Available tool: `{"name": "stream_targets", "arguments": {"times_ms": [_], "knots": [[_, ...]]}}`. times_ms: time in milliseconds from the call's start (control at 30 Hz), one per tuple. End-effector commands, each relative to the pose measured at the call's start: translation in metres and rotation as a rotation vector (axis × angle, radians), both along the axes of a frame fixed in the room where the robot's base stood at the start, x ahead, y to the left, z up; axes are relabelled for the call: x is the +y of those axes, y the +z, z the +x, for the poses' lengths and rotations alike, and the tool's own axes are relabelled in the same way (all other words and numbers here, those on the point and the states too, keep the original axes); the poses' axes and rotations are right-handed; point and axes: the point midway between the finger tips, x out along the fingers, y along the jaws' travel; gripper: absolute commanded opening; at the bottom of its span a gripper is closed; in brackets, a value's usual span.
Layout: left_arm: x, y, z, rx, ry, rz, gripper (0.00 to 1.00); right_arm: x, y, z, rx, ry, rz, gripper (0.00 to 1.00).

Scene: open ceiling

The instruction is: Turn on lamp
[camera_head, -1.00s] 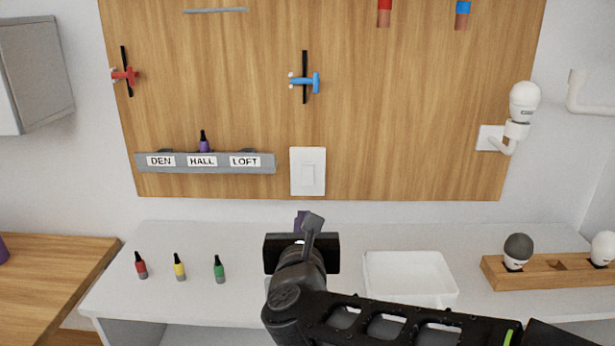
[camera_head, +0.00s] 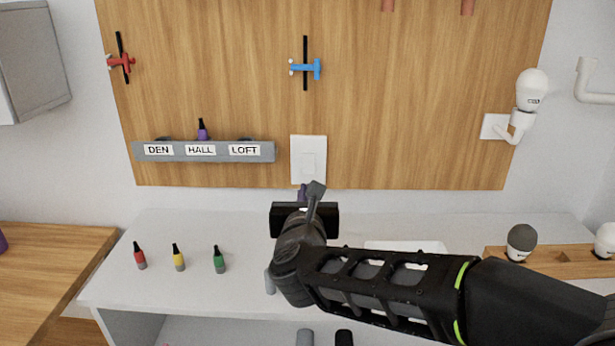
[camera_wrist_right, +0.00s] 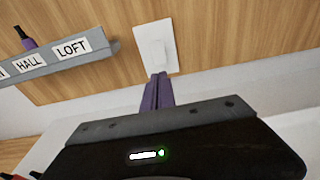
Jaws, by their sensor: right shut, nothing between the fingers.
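The white wall switch (camera_head: 309,162) is on the wooden panel, and its rocker shows in the right wrist view (camera_wrist_right: 156,50). The lamp is a white bulb (camera_head: 532,90) upright in a white wall socket (camera_head: 515,128) at the right of the panel; no clear glow shows. My right gripper (camera_head: 303,192) is in front of the panel, just below the switch in the picture. Its purple fingers (camera_wrist_right: 158,90) are shut and empty, pointing at the plate's lower edge. I cannot tell whether they touch it. My left gripper is not in view.
A grey rack (camera_head: 205,153) labelled DEN, HALL and LOFT holds a purple plug (camera_head: 202,131) at HALL. Red, yellow and green plugs (camera_head: 178,258) stand on the white counter. My right arm partly covers a white tray (camera_head: 440,246). A wooden block (camera_head: 560,268) holds a dark bulb and a white bulb.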

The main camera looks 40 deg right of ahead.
Motion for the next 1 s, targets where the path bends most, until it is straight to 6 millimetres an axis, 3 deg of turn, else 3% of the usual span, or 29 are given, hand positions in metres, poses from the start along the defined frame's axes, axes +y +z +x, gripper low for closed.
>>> {"name": "stream_targets", "arguments": {"times_ms": [200, 400, 1000], "knots": [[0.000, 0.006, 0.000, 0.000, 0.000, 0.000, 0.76, -0.028, -0.006, 0.036, 0.003, -0.002, 0.002, 0.00], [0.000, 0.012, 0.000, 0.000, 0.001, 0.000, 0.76, -0.045, -0.008, 0.059, 0.002, -0.002, 0.000, 0.00], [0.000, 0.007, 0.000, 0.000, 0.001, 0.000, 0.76, -0.052, -0.013, 0.068, -0.005, 0.000, -0.003, 0.00]]}}
